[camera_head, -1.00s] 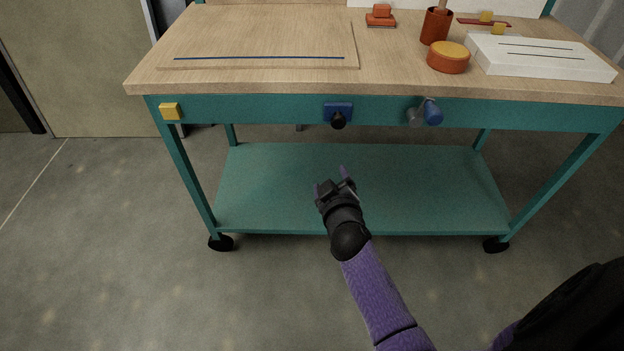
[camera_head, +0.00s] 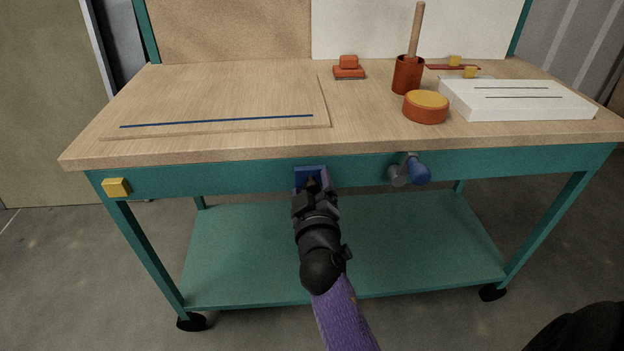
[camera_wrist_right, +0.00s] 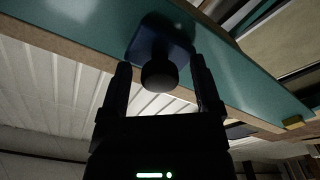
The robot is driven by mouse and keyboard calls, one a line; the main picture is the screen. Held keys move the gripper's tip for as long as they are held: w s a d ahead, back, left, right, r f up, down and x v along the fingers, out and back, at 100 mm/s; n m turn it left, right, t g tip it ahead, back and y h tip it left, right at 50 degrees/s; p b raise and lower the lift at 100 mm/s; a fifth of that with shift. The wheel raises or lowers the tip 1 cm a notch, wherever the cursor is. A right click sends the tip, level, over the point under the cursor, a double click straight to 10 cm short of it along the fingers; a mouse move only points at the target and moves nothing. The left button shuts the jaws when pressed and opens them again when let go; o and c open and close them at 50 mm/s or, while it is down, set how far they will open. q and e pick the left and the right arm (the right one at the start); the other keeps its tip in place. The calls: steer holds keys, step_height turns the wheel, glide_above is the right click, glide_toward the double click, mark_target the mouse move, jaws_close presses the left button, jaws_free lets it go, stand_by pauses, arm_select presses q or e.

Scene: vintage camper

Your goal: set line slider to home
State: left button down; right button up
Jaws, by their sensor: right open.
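A blue plate (camera_head: 311,173) is on the teal front rail of the workbench, near its middle. In the right wrist view the blue plate (camera_wrist_right: 158,38) carries a round black knob (camera_wrist_right: 159,75). My right gripper (camera_head: 314,190) is in front of the plate and hides most of the knob in the head view. In the wrist view its open fingers (camera_wrist_right: 160,68) stand on either side of the knob, with gaps on both sides. I cannot tell for certain which part is the line slider. My left gripper is not in view.
A yellow block (camera_head: 117,187) is at the rail's left end. A blue-ended grey handle (camera_head: 417,170) sticks out to the right of my gripper. On the wooden top are a board with a blue line (camera_head: 217,121), a round orange tin (camera_head: 426,107) and a slotted white box (camera_head: 515,103).

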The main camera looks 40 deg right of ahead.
steer(key=shift+a, duration=0.1)
jaws_close()
steer(key=shift+s, duration=0.1)
stand_by(0.5)
stand_by(0.6)
